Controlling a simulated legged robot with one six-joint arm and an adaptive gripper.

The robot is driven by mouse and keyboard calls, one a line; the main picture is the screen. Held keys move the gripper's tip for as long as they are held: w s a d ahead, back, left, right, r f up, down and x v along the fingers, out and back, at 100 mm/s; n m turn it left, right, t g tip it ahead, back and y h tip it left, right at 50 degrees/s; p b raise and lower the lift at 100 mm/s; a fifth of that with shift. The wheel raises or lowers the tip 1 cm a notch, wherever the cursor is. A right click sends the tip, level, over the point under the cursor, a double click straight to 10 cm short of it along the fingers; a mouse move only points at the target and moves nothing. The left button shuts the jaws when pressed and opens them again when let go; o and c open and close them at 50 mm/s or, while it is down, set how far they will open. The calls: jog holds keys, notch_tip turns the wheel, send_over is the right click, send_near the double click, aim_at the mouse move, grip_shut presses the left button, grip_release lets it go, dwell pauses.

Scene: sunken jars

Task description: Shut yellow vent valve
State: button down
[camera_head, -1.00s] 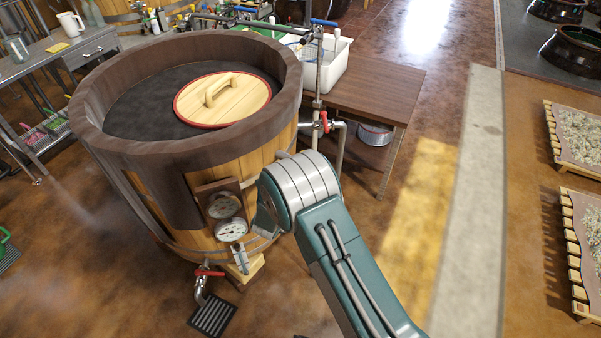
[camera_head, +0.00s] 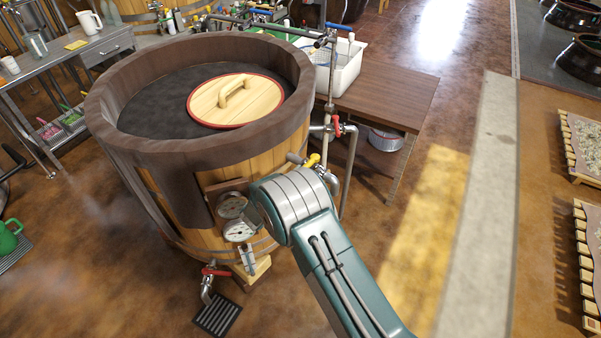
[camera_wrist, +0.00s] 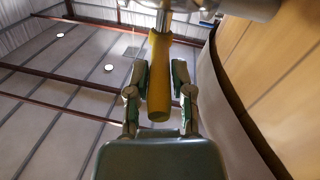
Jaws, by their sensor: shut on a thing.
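The yellow vent valve (camera_head: 313,160) is on the pipework at the right side of the wooden vat, just past my wrist. In the wrist view its yellow handle (camera_wrist: 160,82) hangs from a metal fitting, with its rounded end toward the camera. My gripper (camera_wrist: 159,72) has one finger on each side of this handle and is shut on it. In the head view my arm hides my fingers.
The wooden vat (camera_head: 150,150) with a round lid (camera_head: 236,103) is close on the left. A red-handled valve (camera_head: 337,126) is just above the yellow one, and another (camera_head: 215,272) sits low on the vat. A brown table (camera_head: 385,92) stands behind.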

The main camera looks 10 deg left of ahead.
jog(key=c, duration=0.5)
grip_release()
jog(key=shift+w+a+r, duration=0.15)
jog(key=shift+w, duration=0.05)
jog(key=shift+c, duration=0.2)
jog(key=shift+o, duration=0.2)
jog(key=shift+a, duration=0.1)
jog(key=shift+s+a, duration=0.15)
jog(key=shift+s, duration=0.35)
jog(key=v, duration=1.1)
jog(key=shift+w+a, duration=0.1)
